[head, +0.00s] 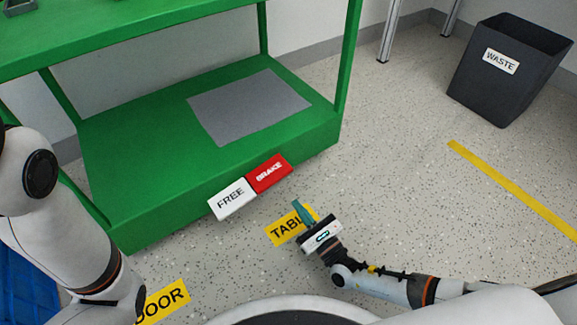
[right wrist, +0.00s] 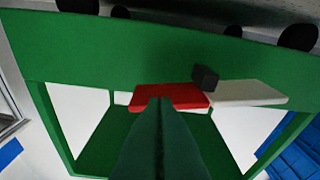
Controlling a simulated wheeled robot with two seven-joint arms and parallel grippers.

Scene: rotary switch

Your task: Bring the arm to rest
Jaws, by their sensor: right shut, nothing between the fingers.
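The green cart (head: 160,185) carries a white FREE plate (head: 232,199) and a red BRAKE plate (head: 269,173) on its lower front edge. In the right wrist view, the red plate (right wrist: 180,96) and the white plate (right wrist: 248,94) appear with a small dark block (right wrist: 205,77), apparently the switch knob, at their junction. My right gripper (head: 303,211) has its green fingers together and empty, over the floor in front of the plates. In the right wrist view its fingertips (right wrist: 160,101) overlap the red plate; contact cannot be told. My left arm shows at the left, its gripper out of view.
A grey mat (head: 248,108) lies on the cart's lower shelf. A black WASTE bin (head: 510,75) stands at the far right. Yellow TABLE (head: 286,230) and DOOR (head: 165,301) labels and a yellow stripe (head: 510,188) mark the floor.

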